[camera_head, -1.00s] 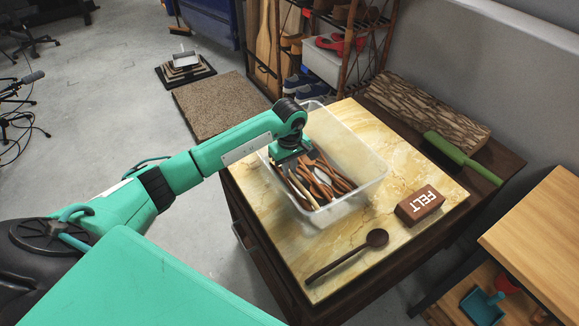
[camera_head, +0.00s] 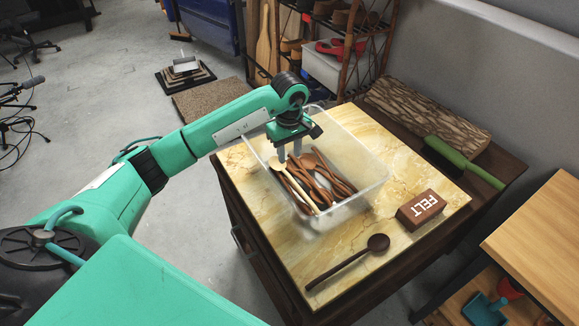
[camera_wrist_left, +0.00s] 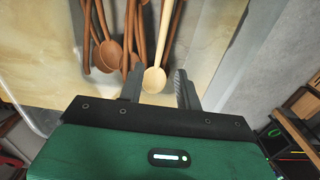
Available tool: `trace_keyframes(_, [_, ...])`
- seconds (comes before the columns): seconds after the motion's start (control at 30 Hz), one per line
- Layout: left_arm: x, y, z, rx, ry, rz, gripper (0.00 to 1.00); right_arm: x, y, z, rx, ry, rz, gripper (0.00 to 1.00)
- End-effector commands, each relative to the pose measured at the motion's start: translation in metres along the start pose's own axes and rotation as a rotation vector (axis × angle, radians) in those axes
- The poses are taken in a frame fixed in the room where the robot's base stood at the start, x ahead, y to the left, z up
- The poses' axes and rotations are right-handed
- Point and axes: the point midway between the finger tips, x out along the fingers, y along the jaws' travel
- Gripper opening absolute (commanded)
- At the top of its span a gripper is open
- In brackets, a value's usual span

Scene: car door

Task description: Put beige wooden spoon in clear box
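The beige wooden spoon (camera_head: 297,187) lies in the clear box (camera_head: 352,205), on top of several brown wooden spoons (camera_head: 325,178). Its bowl points toward the box's far left side, and its handle runs toward the near side. My left gripper (camera_head: 290,150) points down over the box, just above the beige spoon's bowl. Its two fingers are apart with nothing held. In the left wrist view, the beige bowl (camera_wrist_left: 154,80) shows between the open fingertips (camera_wrist_left: 160,84), and the brown spoons (camera_wrist_left: 108,55) lie to the left. My right gripper is not in view.
The box stands on a marble-patterned board (camera_head: 410,250) on a dark table. A dark brown spoon (camera_head: 350,262) and a brown FELT block (camera_head: 421,210) lie outside the box. A green-handled brush (camera_head: 464,162) and a bark-textured slab (camera_head: 425,115) are behind.

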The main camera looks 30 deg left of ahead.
Motion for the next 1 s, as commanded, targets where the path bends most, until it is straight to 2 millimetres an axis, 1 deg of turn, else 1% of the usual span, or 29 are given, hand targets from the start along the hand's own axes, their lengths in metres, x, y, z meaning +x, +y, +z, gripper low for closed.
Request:
trace_keyframes(0.03, [-0.009, 0.001, 0.0, 0.002, 0.002, 0.002, 0.35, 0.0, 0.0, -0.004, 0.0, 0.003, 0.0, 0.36])
trace_keyframes(0.1, [-0.02, 0.001, 0.0, 0.001, 0.002, 0.002, 0.35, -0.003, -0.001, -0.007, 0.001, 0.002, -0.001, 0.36])
trace_keyframes(0.2, [-0.032, 0.0, 0.0, 0.0, 0.001, 0.0, 0.35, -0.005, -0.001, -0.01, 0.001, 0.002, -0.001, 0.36])
trace_keyframes(0.3, [-0.038, 0.0, 0.0, 0.001, -0.001, -0.001, 0.35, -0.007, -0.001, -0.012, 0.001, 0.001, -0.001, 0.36])
trace_keyframes(0.43, [-0.041, 0.0, 0.0, 0.001, -0.001, -0.001, 0.35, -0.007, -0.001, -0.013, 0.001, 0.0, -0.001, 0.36])
trace_keyframes(1.0, [-0.04, 0.0, 0.001, 0.001, -0.001, -0.001, 0.35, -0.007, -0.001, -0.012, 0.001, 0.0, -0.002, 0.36])
